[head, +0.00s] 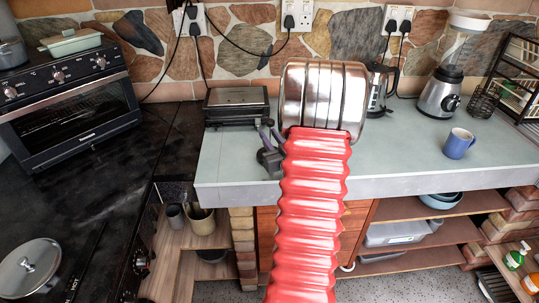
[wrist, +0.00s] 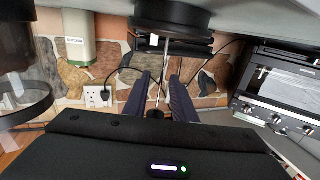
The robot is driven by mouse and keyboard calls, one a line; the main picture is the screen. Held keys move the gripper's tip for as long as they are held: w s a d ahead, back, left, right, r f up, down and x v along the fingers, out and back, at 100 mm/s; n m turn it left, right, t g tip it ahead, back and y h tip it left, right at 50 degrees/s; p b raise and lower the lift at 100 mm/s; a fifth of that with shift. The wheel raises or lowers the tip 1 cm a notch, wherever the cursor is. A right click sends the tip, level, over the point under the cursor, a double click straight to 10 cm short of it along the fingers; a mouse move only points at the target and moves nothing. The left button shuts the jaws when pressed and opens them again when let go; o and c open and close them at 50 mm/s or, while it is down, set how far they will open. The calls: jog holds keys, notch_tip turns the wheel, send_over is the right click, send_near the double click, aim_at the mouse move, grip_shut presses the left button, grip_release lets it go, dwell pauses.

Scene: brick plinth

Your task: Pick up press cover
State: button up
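The press cover (wrist: 172,16) shows at the top of the wrist view as a black round lid with a thin metal rod and a small dark knob. This view looks upside down, with the counter at the top. My gripper (wrist: 161,77) has its two dark purple fingers apart, one on either side of the rod. The knob sits between them, nearer the camera. The fingers look clear of the rod. In the head view my gripper (head: 266,132) is low over the counter, left of my red sleeve. I cannot make out the press cover there.
A glass vessel with black parts (wrist: 22,100) stands close at the left of the wrist view. The counter (head: 410,160) is bare at front right.

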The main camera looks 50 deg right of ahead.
jog(key=shift+c, duration=0.2)
grip_shut()
dwell(1.1)
